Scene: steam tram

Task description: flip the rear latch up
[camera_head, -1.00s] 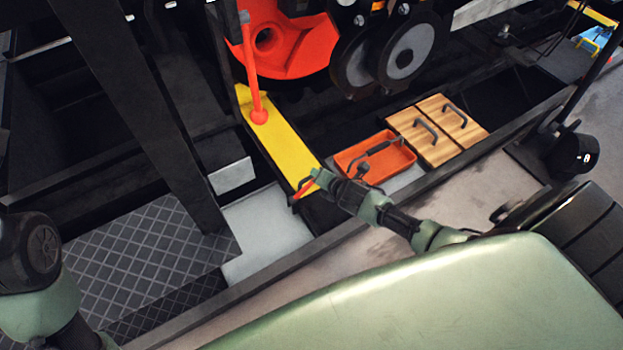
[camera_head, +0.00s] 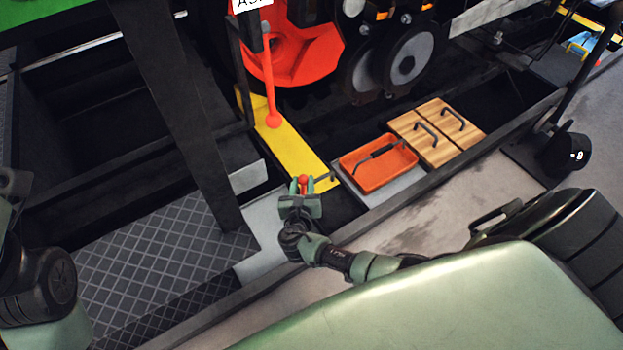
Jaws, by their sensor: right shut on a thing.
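A small red latch (camera_head: 303,180) sits at the near end of the yellow plate (camera_head: 300,150). My right gripper (camera_head: 304,187) is shut on it, with its red tip showing between the green fingers. The latch appears to point roughly upward, though the fingers hide most of it. A thin dark bar (camera_head: 325,178) lies just right of the fingers. Part of my left arm shows at the left edge, but its gripper is out of view.
A red lever (camera_head: 268,90) with a ball end stands over the yellow plate. An orange tray (camera_head: 378,162) with a dark handle and wooden lids (camera_head: 435,133) with dark handles lie to the right. A dark post (camera_head: 175,110) rises at left, beside a patterned metal plate (camera_head: 150,260).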

